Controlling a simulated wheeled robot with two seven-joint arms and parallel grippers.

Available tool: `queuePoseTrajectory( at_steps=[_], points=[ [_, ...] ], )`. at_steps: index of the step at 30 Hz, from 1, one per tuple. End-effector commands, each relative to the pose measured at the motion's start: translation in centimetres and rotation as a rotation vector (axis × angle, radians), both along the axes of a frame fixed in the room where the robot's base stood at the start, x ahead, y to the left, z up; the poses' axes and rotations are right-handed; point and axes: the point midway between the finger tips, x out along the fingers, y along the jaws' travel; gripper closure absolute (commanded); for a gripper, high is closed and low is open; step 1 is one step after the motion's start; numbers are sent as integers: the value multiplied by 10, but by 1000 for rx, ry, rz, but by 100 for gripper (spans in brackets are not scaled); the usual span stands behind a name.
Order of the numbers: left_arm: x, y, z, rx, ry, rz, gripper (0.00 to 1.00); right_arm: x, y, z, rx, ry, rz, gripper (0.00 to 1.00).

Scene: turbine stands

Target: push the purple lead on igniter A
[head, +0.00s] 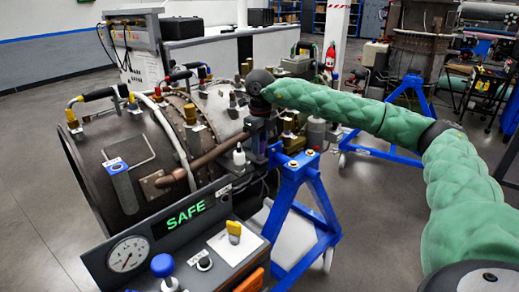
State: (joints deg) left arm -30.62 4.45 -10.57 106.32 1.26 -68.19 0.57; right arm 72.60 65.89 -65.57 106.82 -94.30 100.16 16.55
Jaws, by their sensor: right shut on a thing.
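The turbine engine (125,145) lies on its side on a blue stand (300,190). My right gripper (257,138) points down at the engine's near right side, above the blue stand. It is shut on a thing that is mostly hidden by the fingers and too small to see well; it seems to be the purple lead. I cannot tell whether the lead touches igniter A, which I cannot pick out among the fittings there. My left gripper is out of view.
A console with a green SAFE display (185,215), a gauge (128,254) and a blue knob (162,265) stands in front. Black handles with yellow and red ends (98,94) stick up from the engine. A second blue stand (405,95) stands behind. Floor is clear at left.

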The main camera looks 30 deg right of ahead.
Motion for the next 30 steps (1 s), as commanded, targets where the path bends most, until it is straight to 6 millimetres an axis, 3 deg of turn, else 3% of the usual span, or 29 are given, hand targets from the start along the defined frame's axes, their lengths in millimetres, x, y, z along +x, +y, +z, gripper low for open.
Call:
queuePoseTrajectory(
  at_steps=[30],
  points=[
    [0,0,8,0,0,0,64,0,0,22,-1,-1,0,100]
  ],
)
